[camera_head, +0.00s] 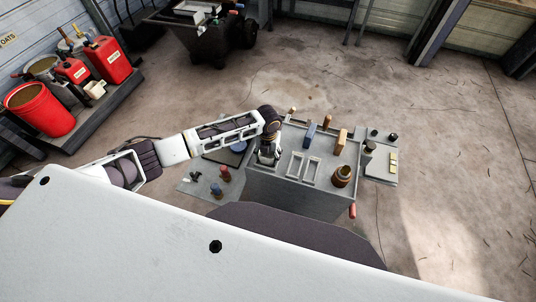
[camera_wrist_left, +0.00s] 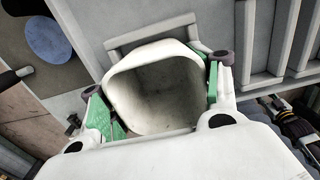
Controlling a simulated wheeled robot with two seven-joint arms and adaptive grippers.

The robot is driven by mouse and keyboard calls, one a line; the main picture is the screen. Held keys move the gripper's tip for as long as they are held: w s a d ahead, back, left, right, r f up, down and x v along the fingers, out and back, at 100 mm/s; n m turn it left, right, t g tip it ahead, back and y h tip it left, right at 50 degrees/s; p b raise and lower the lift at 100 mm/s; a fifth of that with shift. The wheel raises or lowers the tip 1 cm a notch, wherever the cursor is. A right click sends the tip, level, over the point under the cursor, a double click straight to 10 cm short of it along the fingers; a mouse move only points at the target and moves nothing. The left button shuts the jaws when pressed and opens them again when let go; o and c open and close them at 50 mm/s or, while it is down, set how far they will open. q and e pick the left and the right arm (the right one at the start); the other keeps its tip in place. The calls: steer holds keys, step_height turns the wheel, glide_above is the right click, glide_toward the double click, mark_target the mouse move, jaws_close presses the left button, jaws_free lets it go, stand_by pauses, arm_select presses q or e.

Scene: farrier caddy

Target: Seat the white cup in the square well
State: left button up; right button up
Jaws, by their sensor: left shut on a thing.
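The white cup (camera_wrist_left: 150,95) fills the middle of the left wrist view, its rounded-square mouth facing the camera. My left gripper (camera_wrist_left: 157,75) is shut on it, with green-backed fingers on its two opposite sides. A raised grey rim of the square well (camera_wrist_left: 150,36) shows just beyond the cup. The cup hides the rest of the well, so I cannot tell how deep the cup is in it. In the head view my left gripper (camera_head: 267,156) points down at the left part of the grey caddy top (camera_head: 291,184), and the cup is not clearly visible. My right gripper is not in view.
Two rectangular frames (camera_head: 303,167) lie right of the gripper. Side shelves hold small items. A blue disc (camera_wrist_left: 48,39) lies left of the cup.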

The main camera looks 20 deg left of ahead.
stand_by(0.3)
arm_select(q)
steer(key=o, duration=1.2)
steer(key=shift+r, duration=6)
